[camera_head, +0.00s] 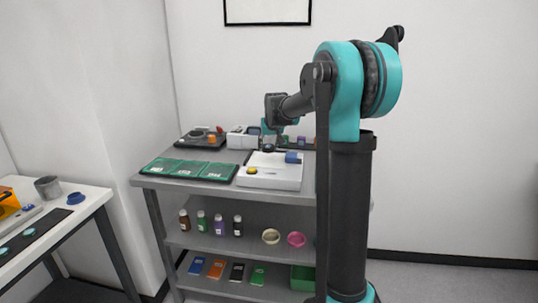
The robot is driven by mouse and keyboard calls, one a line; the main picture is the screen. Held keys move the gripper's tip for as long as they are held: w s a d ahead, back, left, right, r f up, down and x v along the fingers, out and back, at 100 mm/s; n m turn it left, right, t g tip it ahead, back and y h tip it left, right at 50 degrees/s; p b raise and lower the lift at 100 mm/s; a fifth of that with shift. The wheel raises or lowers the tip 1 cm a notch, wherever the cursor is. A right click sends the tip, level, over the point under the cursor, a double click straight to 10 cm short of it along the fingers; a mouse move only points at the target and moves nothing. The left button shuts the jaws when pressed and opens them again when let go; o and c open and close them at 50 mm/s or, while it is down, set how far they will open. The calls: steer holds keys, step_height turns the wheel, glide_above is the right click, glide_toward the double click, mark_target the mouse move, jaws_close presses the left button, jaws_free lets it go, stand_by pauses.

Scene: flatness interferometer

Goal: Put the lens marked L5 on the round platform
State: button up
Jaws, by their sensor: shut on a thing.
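My gripper (269,143) points down over the back part of a white instrument (272,182) on the grey table. It is shut on a small dark thing (268,148), seen only as a dark blob at the fingertips. No L5 mark can be read at this size, so I cannot tell by its label which lens this is. The white instrument carries a blue cylinder (293,157) at its right and a yellow knob (251,170) at its front left. I cannot make out a round platform clearly; the gripper and the held thing cover part of the instrument.
Green-topped trays (188,169) lie at the table's left front. A black device (187,143) with an orange part and a white box (238,141) stand behind. A second table (85,208) stands at left.

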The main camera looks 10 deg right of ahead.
mark_target(269, 151)
steer(key=shift+f, duration=1.9)
steer(key=o, duration=1.2)
steer(key=shift+f, duration=0.1)
